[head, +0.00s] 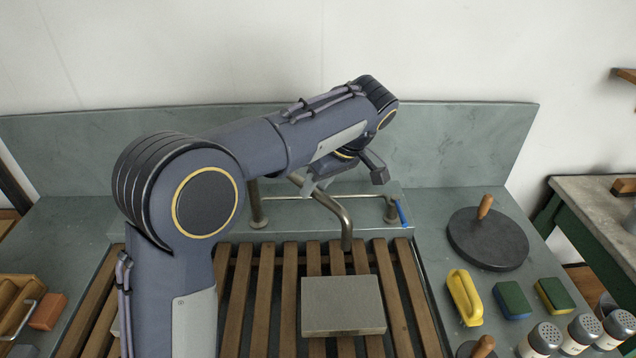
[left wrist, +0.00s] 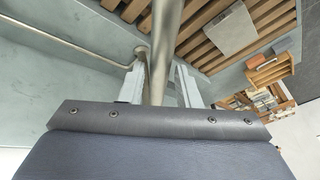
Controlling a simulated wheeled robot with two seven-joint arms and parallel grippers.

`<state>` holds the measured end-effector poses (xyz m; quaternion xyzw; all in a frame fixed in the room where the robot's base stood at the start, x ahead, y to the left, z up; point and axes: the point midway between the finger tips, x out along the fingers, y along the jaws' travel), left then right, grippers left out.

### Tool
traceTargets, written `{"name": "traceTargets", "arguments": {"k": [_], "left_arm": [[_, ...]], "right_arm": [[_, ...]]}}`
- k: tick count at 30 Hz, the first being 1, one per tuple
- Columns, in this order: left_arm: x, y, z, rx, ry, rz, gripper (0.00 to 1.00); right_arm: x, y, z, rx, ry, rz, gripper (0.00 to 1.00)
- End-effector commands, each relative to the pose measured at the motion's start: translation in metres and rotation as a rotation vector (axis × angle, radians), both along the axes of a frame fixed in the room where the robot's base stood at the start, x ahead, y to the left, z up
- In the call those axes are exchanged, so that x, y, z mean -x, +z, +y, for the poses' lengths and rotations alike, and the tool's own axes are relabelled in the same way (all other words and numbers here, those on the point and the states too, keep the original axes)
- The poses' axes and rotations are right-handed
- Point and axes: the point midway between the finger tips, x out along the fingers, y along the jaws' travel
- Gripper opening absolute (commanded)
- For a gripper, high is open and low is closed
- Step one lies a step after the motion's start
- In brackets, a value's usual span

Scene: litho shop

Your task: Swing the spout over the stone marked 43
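The spout (head: 338,213) is a bent grey metal pipe above the slatted sink rack. Its tip hangs behind the pale grey stone (head: 343,306), in line with that stone's right part. No number is readable on it. Another grey stone (left wrist: 230,31) shows on the slats in the left wrist view. My left gripper (head: 347,180) is at the spout's upper part. In the left wrist view, the pipe (left wrist: 163,55) runs between its parted fingers, apparently without being clamped. My right gripper is not in view.
A rail with posts (head: 258,207) stands along the back ledge. At right are a round dark disc (head: 487,240), a yellow-handled tool (head: 464,297), sponges (head: 512,300) and shakers (head: 541,341). A wooden caddy (head: 18,306) and an orange block (head: 47,312) sit at left.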

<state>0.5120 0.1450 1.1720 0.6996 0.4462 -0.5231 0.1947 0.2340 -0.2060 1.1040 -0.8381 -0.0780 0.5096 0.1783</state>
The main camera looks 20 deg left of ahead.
Motion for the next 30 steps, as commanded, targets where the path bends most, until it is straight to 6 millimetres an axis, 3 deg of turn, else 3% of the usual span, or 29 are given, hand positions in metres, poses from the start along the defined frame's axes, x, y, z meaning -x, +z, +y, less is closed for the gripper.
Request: {"name": "traceTargets", "arguments": {"k": [3,13,24,30], "left_arm": [[0.0,0.0,0.0,0.001,0.0,0.001,0.41],[0.0,0.005,-0.003,0.001,-0.002,-0.001,0.41],[0.003,0.059,-0.028,0.001,-0.002,-0.002,0.41],[0.004,0.07,-0.033,-0.001,0.0,0.001,0.41]], "right_arm": [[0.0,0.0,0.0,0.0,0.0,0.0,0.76],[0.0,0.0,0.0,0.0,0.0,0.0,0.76],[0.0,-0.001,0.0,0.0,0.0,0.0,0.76],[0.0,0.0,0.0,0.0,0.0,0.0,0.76]]}}
